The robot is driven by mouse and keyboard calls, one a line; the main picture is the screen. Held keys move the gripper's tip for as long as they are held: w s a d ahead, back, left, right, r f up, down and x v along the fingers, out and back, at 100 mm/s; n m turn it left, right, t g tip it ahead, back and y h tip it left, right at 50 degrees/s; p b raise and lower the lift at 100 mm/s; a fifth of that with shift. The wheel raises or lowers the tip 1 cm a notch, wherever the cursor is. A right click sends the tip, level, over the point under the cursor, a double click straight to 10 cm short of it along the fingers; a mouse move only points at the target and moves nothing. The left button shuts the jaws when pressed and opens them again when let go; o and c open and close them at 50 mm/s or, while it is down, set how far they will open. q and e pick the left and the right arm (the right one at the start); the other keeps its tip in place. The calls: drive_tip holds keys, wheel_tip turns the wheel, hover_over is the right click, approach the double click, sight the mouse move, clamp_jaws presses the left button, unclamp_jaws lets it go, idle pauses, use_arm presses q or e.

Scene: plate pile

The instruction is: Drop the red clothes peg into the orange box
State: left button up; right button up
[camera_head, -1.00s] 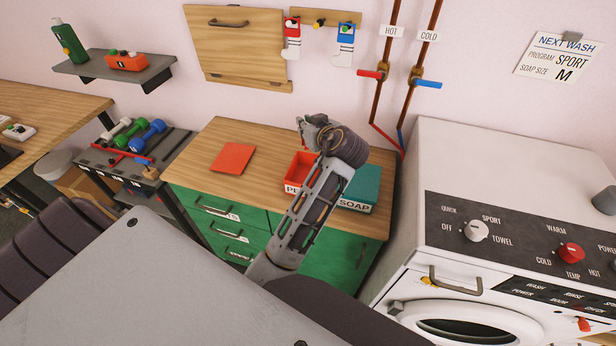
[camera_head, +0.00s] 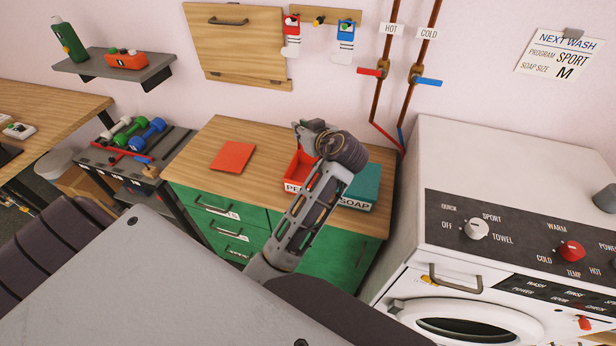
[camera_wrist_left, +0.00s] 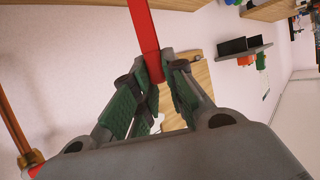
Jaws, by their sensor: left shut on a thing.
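My left gripper (camera_head: 305,136) is above the far part of the wooden counter, close over the orange box. In the left wrist view its green-padded fingers (camera_wrist_left: 155,85) are shut on the red clothes peg (camera_wrist_left: 147,40), which shows as a long red strip. In the head view I cannot make out the peg. The orange box (camera_head: 298,184) stands on the counter below the gripper, with a white label partly hidden by my arm. My right gripper is not in view.
A teal SOAP box (camera_head: 366,187) stands right of the orange box. A flat red-orange sheet (camera_head: 233,156) lies on the counter (camera_head: 200,170) to the left. A washing machine (camera_head: 510,170) is at the right. Red and blue valves (camera_head: 370,73) are on the wall pipes behind.

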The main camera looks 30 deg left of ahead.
use_arm(q)
drive_tip(key=shift+f+b, duration=1.8)
drive_tip(key=shift+f, duration=0.95)
drive_tip(key=o, duration=0.9)
drive_tip(key=shift+c, duration=0.2)
drive_tip(key=shift+d, duration=0.1)
drive_tip(key=v, duration=0.7)
drive_tip(key=shift+s, duration=0.2)
drive_tip(key=shift+d, duration=0.15)
